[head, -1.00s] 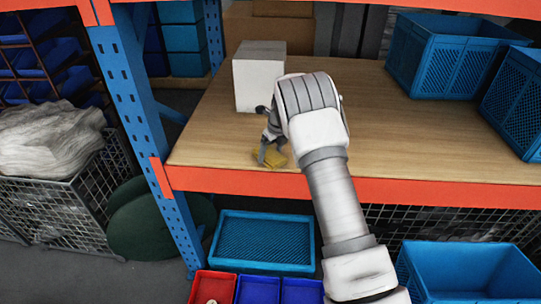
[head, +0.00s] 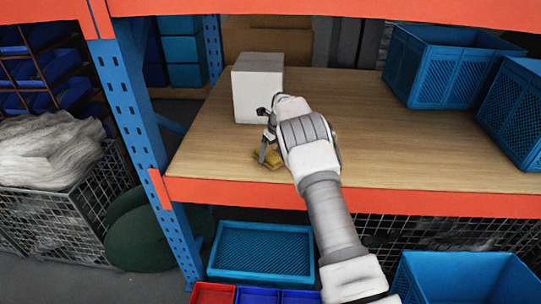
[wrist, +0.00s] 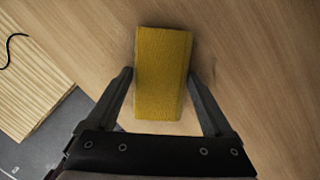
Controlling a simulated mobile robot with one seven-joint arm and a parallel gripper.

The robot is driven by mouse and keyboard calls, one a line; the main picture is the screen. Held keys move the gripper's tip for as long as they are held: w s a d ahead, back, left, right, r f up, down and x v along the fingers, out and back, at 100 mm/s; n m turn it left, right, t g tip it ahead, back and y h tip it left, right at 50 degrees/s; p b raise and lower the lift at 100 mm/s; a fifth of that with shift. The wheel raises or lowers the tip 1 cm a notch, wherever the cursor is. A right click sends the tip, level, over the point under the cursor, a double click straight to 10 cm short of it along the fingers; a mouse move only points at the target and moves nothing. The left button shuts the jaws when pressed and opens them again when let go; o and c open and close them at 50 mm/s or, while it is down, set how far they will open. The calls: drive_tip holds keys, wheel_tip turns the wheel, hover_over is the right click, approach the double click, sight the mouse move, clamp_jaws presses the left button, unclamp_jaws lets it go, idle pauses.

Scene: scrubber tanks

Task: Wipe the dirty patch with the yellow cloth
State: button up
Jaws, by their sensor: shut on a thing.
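The yellow cloth (head: 268,159) is a thick folded block on the wooden shelf, a little behind its orange front edge. In the wrist view the cloth (wrist: 162,72) sits between the fingers of my gripper (wrist: 161,78), which is shut on it. My gripper (head: 264,148) points down at the shelf in the head view. The cloth looks to be at the shelf surface, but I cannot tell whether it presses on it. I cannot make out a dirty patch in either view; the cloth, gripper or arm may cover it.
A white box (head: 257,90) stands close behind my gripper. Blue crates (head: 445,68) stand on the shelf at the right. A blue upright (head: 130,110) bounds the shelf at the left. The shelf's middle (head: 375,125) is clear. Blue and red bins sit below.

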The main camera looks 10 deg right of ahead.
sight(271, 148)
drive_tip(key=shift+w+d+f+b, duration=0.1)
drive_tip(key=shift+w+d+b, duration=0.1)
drive_tip(key=shift+w, duration=0.6)
drive_tip(key=shift+w+d+f+b, duration=0.1)
drive_tip(key=shift+w+d, duration=0.05)
drive_tip(key=shift+w, duration=0.6)
drive_tip(key=shift+r, duration=0.1)
wheel_tip(271, 148, up, 6)
drive_tip(key=p, duration=0.5)
wheel_tip(271, 148, up, 3)
drive_tip(key=p, duration=0.3)
idle(0.3)
